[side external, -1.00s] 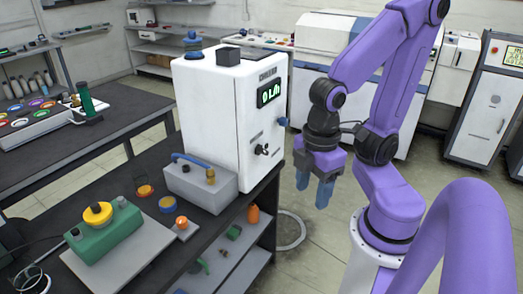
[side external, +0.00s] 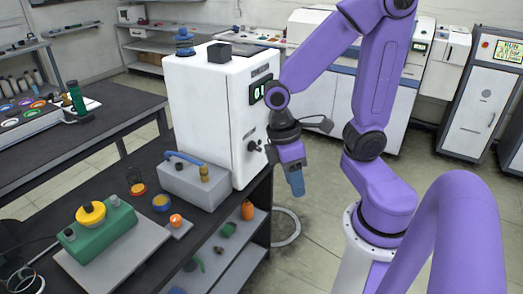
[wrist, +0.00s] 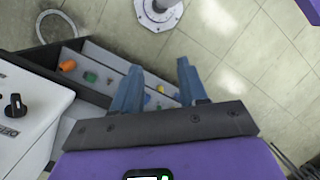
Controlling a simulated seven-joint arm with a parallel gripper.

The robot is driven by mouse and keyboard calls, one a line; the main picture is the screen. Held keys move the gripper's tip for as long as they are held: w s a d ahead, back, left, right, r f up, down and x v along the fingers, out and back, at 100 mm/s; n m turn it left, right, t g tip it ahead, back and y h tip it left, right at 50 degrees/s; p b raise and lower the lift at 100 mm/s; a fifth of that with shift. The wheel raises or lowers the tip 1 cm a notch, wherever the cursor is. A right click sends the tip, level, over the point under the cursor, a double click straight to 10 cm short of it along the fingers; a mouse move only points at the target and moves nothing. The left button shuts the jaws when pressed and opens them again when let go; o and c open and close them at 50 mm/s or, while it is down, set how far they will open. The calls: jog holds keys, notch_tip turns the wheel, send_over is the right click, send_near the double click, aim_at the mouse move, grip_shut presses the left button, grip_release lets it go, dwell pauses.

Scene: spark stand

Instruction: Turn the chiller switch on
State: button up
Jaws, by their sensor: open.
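The chiller (side external: 200,110) is a white box on the dark bench, with a green-lit display (side external: 257,95) partly hidden behind my arm. A small black knob (side external: 252,146), apparently the switch, sits low on its front face. A black rotary knob with a white mark also shows on a white panel at the left edge of the wrist view (wrist: 14,106). My gripper (side external: 297,192) is just right of the chiller's front, pointing down and apart from the knob. In the wrist view, its two blue fingers (wrist: 159,68) are spread with nothing between them.
A grey box with a blue handle (side external: 195,186) stands beside the chiller. A green device with a yellow knob (side external: 95,228) lies on a grey plate. A lower shelf (side external: 228,258) holds small coloured items.

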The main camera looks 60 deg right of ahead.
notch_tip(320, 180, down, 2)
jog(key=w+d+m+g+y, duration=0.2)
jog(key=d+m, duration=0.1)
jog(key=m, duration=0.1)
jog(key=m+t+h, duration=0.2)
jog(key=m+t, duration=2.1)
jog(key=m, duration=0.8)
send_near(259, 149)
jog(key=w, duration=0.9)
jog(key=shift+d+r, duration=0.1)
jog(key=shift+r, duration=0.05)
grip_shut()
